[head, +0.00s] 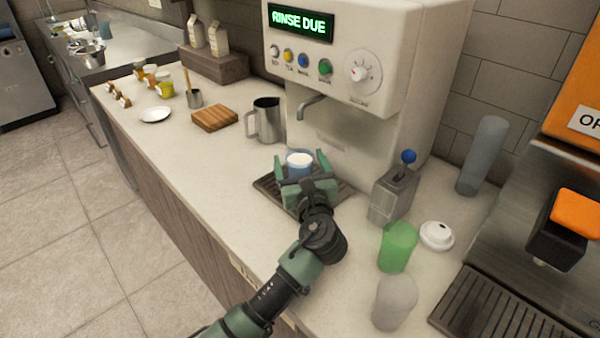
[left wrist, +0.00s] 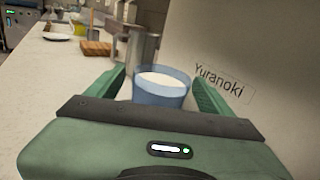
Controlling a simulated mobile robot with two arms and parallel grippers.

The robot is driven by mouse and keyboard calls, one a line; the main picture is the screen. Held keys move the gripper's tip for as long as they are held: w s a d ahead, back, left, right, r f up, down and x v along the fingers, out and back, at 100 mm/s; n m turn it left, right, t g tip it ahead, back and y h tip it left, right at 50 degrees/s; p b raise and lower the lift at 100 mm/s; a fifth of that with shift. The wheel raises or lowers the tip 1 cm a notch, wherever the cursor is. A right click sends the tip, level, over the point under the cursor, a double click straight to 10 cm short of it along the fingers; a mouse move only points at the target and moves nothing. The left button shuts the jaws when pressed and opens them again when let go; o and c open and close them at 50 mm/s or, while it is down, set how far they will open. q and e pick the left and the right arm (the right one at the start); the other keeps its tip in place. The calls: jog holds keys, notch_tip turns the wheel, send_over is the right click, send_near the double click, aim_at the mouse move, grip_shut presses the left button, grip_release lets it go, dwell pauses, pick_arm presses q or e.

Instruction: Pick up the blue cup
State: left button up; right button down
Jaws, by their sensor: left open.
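The blue cup (head: 299,165) stands on the dark drip tray (head: 267,186) under the spout of the cream machine, with something white inside it. In the left wrist view the blue cup (left wrist: 160,90) sits upright between the two green fingers. My left gripper (head: 300,166) is open, with one finger on each side of the cup. I cannot tell whether either finger touches it. The near lower part of the cup is hidden by the gripper. My right gripper is not in view.
A steel pitcher (head: 267,121) and a wooden board (head: 214,118) stand left of the tray. A lever box with a blue knob (head: 394,193), a green cup (head: 397,247), a pale cup (head: 392,303) and a white lid (head: 437,235) are on the right. The front-left counter is clear.

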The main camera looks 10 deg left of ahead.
pick_arm(q)
jog(key=x, duration=0.2)
jog(key=shift+w+a+f, duration=0.1)
jog(key=shift+w, duration=0.3)
jog(key=shift+s, duration=0.1)
jog(key=c, duration=1.4)
jog(key=shift+c, duration=1.4)
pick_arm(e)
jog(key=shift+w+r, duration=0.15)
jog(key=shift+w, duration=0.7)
